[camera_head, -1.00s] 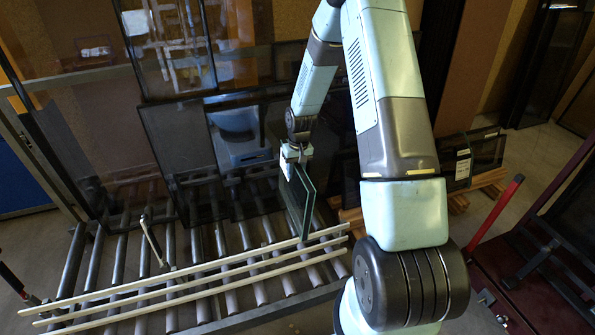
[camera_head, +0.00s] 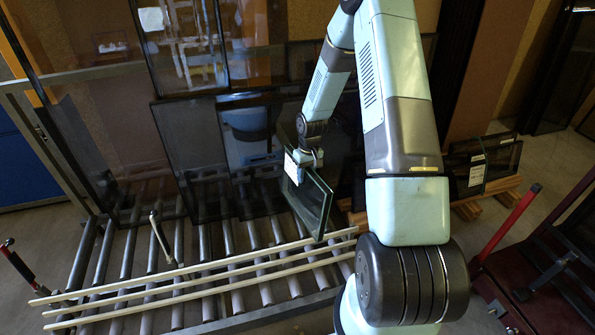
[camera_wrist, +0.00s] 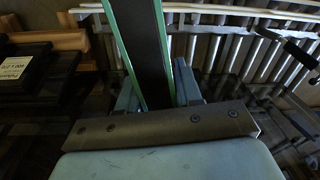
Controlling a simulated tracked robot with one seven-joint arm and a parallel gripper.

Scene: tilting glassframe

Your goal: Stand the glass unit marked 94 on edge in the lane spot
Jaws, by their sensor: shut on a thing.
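My gripper (camera_head: 305,157) is shut on the top edge of a glass unit (camera_head: 313,205) with greenish edges. The unit hangs on edge, slightly tilted, and its lower corner is near the right end of the pale rails. A pale label shows beside the jaws, but its number is unreadable. In the wrist view, the fingers (camera_wrist: 158,92) stand on both sides of the glass unit (camera_wrist: 147,45). The lane has several pale rails (camera_head: 190,278) across a roller bed (camera_head: 236,295). Whether the glass touches a rail is unclear.
Dark glass panes (camera_head: 200,150) lean behind the rollers. A red-handled lever (camera_head: 508,228) is at the right. The rails' left part is clear.

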